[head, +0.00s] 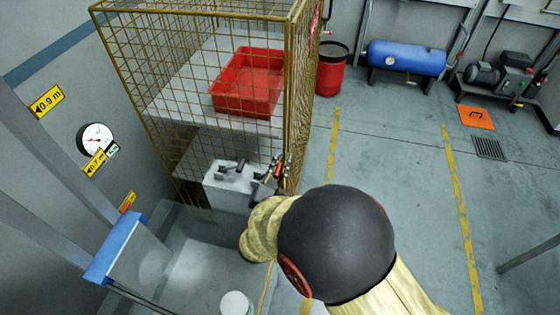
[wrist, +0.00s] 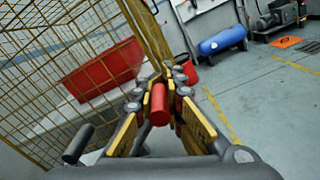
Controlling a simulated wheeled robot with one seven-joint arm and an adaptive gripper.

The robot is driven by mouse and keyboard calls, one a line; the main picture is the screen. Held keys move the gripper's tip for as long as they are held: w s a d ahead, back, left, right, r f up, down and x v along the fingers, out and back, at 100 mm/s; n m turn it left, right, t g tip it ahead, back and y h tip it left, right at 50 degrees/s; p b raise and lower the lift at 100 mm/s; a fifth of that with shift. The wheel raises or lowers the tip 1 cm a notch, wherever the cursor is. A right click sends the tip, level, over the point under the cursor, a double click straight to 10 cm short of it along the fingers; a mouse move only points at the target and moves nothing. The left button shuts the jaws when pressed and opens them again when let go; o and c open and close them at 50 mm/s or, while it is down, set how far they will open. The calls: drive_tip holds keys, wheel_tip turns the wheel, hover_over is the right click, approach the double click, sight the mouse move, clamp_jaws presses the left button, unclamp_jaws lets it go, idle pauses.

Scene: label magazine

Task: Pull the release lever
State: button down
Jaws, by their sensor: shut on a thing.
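A red cylindrical grip of the lever (wrist: 159,104) stands between the yellow-padded fingers of my gripper (wrist: 166,92) in the wrist view. My gripper is shut on this red grip. In the head view my gripper (head: 280,168) is at the right end of a pale box (head: 225,188), beside the front corner post of the wire cage. The lever's lower part and pivot are hidden by my gripper and arm.
Dark handles (head: 233,167) sit on the pale box. A yellow wire cage (head: 292,60) with a red bin (head: 247,82) stands beside my gripper. A red drum (head: 332,72) and a blue tank (head: 405,57) are at the back. The floor to the right is mostly clear.

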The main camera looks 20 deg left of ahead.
drive_tip(key=shift+d, duration=0.1)
drive_tip(key=c, duration=1.8)
unclamp_jaws()
drive_tip(key=shift+s, duration=0.1)
drive_tip(key=s+d, duration=0.1)
drive_tip(key=s, duration=1)
drive_tip(key=shift+s, duration=0.4)
drive_tip(key=shift+d, duration=0.1)
